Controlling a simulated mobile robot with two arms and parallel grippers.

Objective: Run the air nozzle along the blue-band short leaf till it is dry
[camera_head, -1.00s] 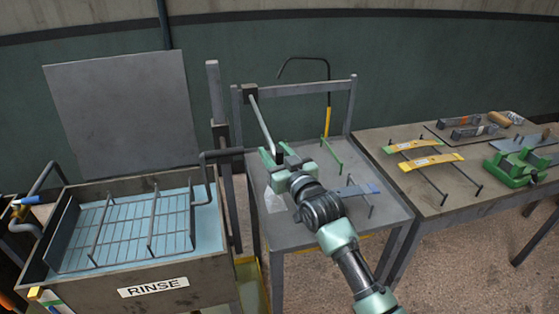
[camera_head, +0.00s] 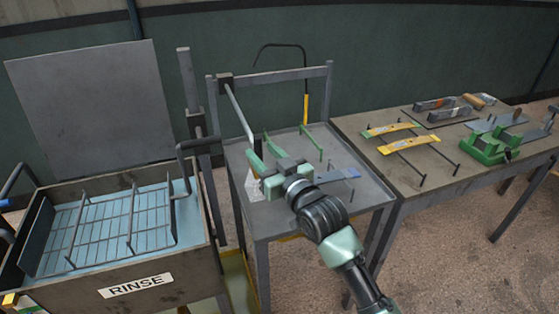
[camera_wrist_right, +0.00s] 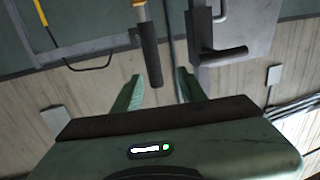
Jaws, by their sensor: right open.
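The blue-band short leaf (camera_head: 338,175) lies on a rack on the grey middle table (camera_head: 375,195), to the right of my right gripper. A slim grey rod (camera_head: 238,108), apparently the air nozzle, slants down from a dark block on the frame over this table. My right gripper (camera_head: 262,152) is open near the rod's lower end. In the right wrist view, a dark cylinder (camera_wrist_right: 150,55) with a yellow collar points in between the open fingers (camera_wrist_right: 157,88). I cannot tell whether it touches them. My left gripper is out of view.
A rinse tank (camera_head: 190,262) with a wire rack stands at left. A black hooked pipe with a yellow lower part (camera_head: 306,108) rises behind the middle table. The right table holds yellow leaves (camera_head: 408,138) on a rack and a green fixture (camera_head: 487,147).

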